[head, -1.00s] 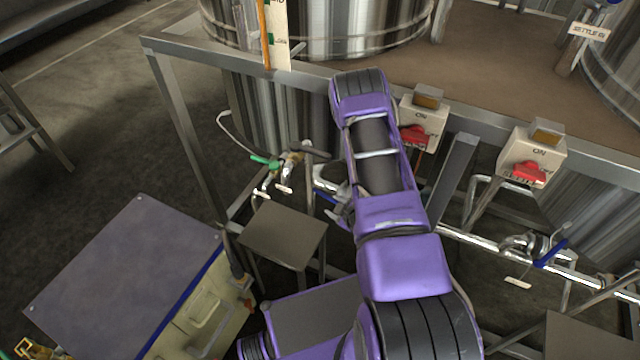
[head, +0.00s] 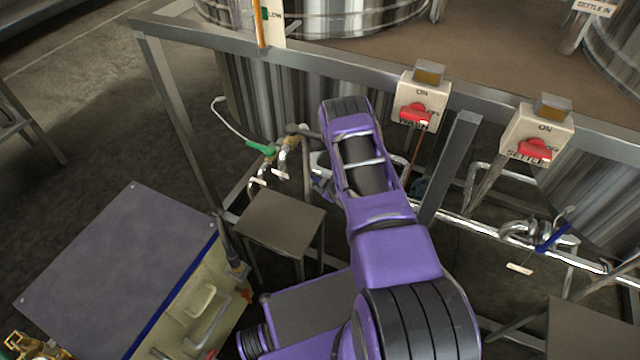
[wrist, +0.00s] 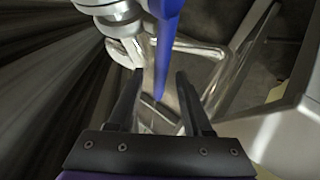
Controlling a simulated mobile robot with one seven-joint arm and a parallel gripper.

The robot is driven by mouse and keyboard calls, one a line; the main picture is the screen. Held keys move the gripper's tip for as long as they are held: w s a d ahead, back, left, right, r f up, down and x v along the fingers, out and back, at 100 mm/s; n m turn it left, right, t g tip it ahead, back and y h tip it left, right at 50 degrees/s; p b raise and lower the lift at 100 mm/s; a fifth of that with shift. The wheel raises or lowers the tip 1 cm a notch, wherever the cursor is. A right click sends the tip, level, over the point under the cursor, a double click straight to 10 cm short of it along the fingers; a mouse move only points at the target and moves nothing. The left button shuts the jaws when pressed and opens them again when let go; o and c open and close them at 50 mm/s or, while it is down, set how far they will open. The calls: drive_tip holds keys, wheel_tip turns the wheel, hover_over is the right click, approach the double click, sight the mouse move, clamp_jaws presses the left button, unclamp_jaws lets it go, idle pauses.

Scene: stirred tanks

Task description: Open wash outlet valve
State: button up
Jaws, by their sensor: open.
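A valve with a blue lever handle (wrist: 167,35) shows in the wrist view on a shiny metal pipe fitting (wrist: 118,22). The lever hangs down the middle of that view. My gripper (wrist: 159,74) is open, with one dark finger on each side of the lever's lower end. I cannot tell whether either finger touches it. In the head view my purple arm reaches in below the switch box marked WASH (head: 418,103) and hides most of this valve and my gripper.
A green-handled valve (head: 262,148) sits left of my arm. Another blue-handled valve (head: 552,237) is at the right, below the SETTLE switch box (head: 536,137). A metal frame rail (head: 300,62) crosses above my arm. A small square stand (head: 281,222) is close at the left.

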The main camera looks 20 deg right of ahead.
drive_tip(key=shift+x, duration=0.9)
drive_tip(key=shift+r, duration=0.1)
clamp_jaws()
idle(0.8)
